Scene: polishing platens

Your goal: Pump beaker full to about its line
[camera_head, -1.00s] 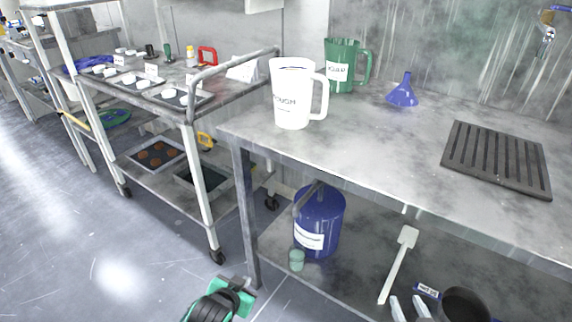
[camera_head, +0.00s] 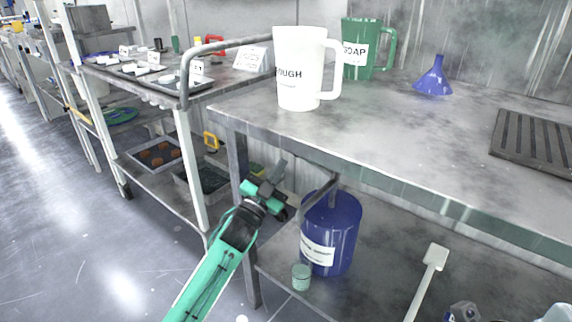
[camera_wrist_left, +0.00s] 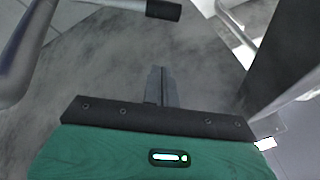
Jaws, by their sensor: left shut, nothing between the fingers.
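A blue drum (camera_head: 333,238) with a white label stands on the lower shelf of the steel bench, with a grey pump pipe and lever (camera_head: 318,203) on its top. A small pale green beaker (camera_head: 301,278) stands at the drum's front left; its line and fill level are too small to read. My left gripper (camera_head: 280,167) is shut and empty, to the left of the drum and above its top in the picture, near the bench leg. In the left wrist view its fingers (camera_wrist_left: 160,82) are together. A grey bar with a black end (camera_wrist_left: 163,10) shows beyond them. My right gripper is out of view.
The bench top (camera_head: 400,135) holds a white jug (camera_head: 298,75), a green soap jug (camera_head: 354,62), a blue funnel (camera_head: 435,78) and a dark slatted rack (camera_head: 535,142). The bench leg (camera_head: 238,165) and a trolley (camera_head: 188,150) stand close to my left arm. A white paddle (camera_head: 430,270) is at the lower right.

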